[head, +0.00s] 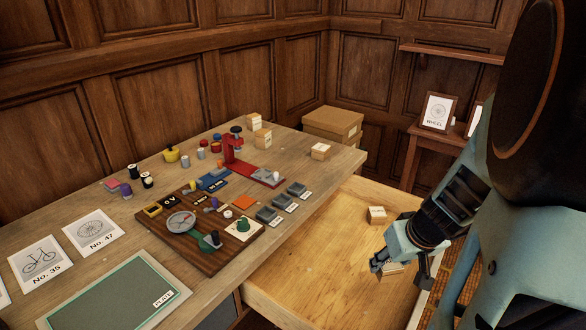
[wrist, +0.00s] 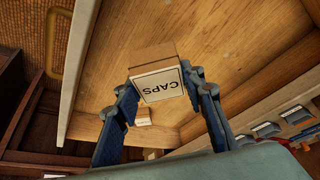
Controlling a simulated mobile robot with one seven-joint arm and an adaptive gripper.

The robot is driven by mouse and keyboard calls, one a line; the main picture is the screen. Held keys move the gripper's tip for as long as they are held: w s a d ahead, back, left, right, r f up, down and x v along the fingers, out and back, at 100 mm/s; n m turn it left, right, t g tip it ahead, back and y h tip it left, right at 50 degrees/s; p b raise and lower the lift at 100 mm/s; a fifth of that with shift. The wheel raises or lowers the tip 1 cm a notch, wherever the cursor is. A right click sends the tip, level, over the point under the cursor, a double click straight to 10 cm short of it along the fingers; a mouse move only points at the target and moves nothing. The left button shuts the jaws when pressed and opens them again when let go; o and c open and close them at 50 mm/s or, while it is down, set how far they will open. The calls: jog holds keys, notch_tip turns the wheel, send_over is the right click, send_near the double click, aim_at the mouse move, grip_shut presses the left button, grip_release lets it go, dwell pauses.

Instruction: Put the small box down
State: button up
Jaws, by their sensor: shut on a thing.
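My gripper (head: 393,266) is shut on a small cardboard box, whose white label reads CAPS in the wrist view (wrist: 160,82). The box sits between the two fingertips. In the head view the held box (head: 393,269) is mostly hidden by the fingers. It is over the open wooden drawer (head: 325,255), in its right part. I cannot tell how high it is above the drawer floor. A second small box (head: 377,214) lies in the drawer, farther back; a small box also shows beyond the fingers in the wrist view (wrist: 142,117).
The drawer's left and middle floor is bare. The worktop (head: 95,200) beside it holds a wooden instrument board (head: 185,255), a red stand (head: 232,150), cards and several small parts. A small box (head: 320,151) stands near its right edge. A larger carton (head: 333,123) stands behind.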

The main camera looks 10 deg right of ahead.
jog(key=w+d+f+b, duration=0.2)
jog(key=w+d+f, duration=0.1)
jog(key=w+d+f+b, duration=0.2)
jog(key=w+d+f, duration=0.2)
jog(key=shift+f+b, duration=0.25)
jog(key=shift+b, duration=0.1)
jog(key=shift+w+d+f+b, duration=0.35)
jog(key=shift+w+d+f, duration=0.1)
jog(key=shift+f, duration=0.05)
jog(key=shift+w+d+f+b, duration=0.1)
jog(key=shift+f+b, duration=0.55)
jog(key=shift+f, duration=0.25)
jog(key=shift+w+d+f+b, duration=0.1)
jog(key=shift+f+b, duration=0.5)
jog(key=shift+f, duration=0.25)
jog(key=shift+f, duration=0.15)
jog(key=o, duration=0.7)
jog(key=shift+f, duration=0.1)
jog(key=o, duration=0.5)
jog(key=shift+c, duration=0.2)
